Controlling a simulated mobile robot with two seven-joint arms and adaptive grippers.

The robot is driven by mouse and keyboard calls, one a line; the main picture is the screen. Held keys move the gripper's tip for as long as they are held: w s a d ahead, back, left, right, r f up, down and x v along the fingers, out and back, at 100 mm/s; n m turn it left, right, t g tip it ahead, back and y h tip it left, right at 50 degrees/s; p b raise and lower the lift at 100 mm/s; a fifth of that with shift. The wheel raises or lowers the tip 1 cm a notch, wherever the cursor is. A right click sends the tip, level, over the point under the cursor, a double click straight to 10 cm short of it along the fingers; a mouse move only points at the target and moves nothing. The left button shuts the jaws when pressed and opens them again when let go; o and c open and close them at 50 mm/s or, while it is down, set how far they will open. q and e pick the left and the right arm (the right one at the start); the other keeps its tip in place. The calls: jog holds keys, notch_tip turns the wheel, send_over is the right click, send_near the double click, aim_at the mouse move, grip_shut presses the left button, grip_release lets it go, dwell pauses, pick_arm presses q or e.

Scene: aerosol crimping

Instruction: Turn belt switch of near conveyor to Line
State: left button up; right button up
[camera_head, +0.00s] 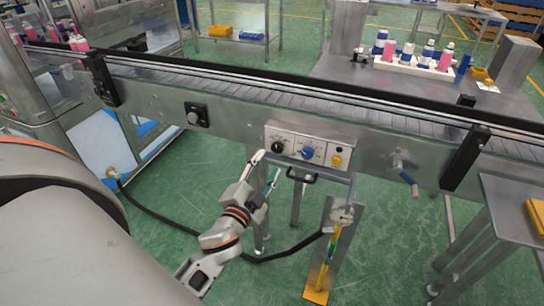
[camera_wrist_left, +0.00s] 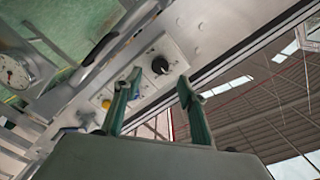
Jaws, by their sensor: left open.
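The near conveyor (camera_head: 230,110) crosses the head view with a grey switch panel (camera_head: 292,135) on its front side. The panel carries a black knob (camera_head: 278,147), a blue knob (camera_head: 308,153) and a yellow button (camera_head: 337,161). I cannot read the labels, so which knob is the belt switch is unclear. My left gripper (camera_head: 267,165) is open and empty, just below and left of the black knob. In the left wrist view the black knob (camera_wrist_left: 160,65) shows between the open fingers (camera_wrist_left: 160,82), apart from them. A finger partly covers the blue knob there. My right gripper is not in view.
A handle (camera_head: 301,177) hangs below the panel. A gauge (camera_head: 343,215) on a post with a black hose stands below right. A crank (camera_head: 403,168) sticks out on the right. A side table (camera_head: 510,215) is at the right edge. Bottles stand on the back table (camera_head: 345,75).

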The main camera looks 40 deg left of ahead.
pick_arm(q)
jog(key=shift+v, duration=2.75)
jog(key=s+d+f+n+g+h, duration=0.1)
jog(key=s+d+f+g+h, duration=0.1)
jog(key=s+d+f, duration=0.2)
jog(key=s+d+f+n+g+h+p, duration=0.1)
jog(key=s+d+f, duration=0.4)
jog(key=f, duration=0.6)
jog(key=s+d+f+n+g+h+p, duration=0.1)
jog(key=s+d+f+g+h, duration=0.2)
jog(key=f, duration=0.5)
jog(key=shift+s+d+g+h, duration=0.45)
jog(key=shift+s+d, duration=0.25)
jog(key=shift+d, duration=0.35)
jog(key=shift+f, duration=0.1)
